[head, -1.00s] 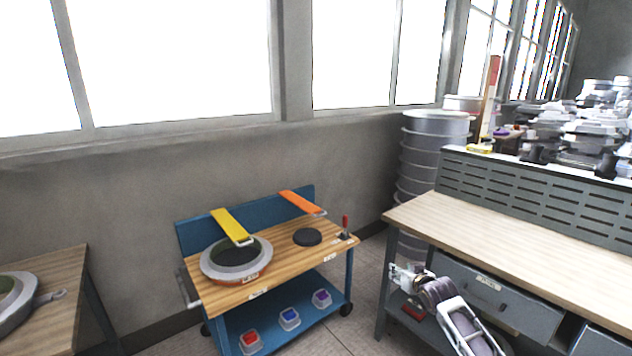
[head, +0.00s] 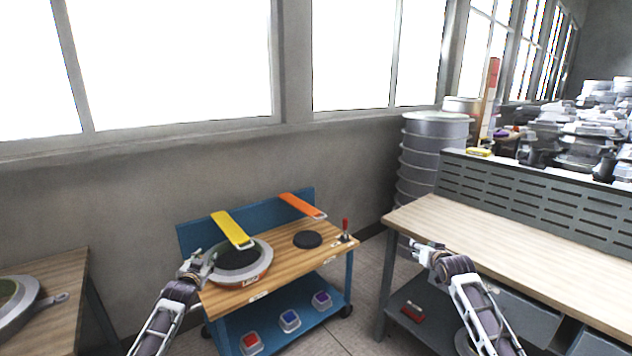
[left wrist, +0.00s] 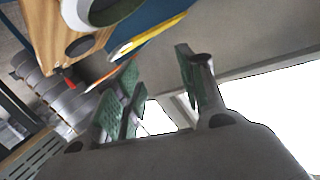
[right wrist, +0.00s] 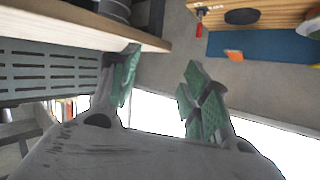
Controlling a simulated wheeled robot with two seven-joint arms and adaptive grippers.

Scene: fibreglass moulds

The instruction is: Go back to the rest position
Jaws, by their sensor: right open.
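My left gripper (head: 196,264) is in the head view at the left edge of the blue cart, in front of the round grey mould (head: 262,262). In the left wrist view its green-padded fingers (left wrist: 158,85) stand apart with nothing between them. My right gripper (head: 424,250) is at the front left corner of the right workbench (head: 520,250). In the right wrist view its fingers (right wrist: 160,80) are apart and empty.
The blue cart (head: 190,238) carries the mould, a black disc (head: 307,240), a yellow strap (head: 230,228), an orange strap (head: 300,205) and a red-handled clamp (head: 345,228). Bins with coloured contents (head: 289,320) sit on its lower shelf. Another table (head: 60,310) stands at left.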

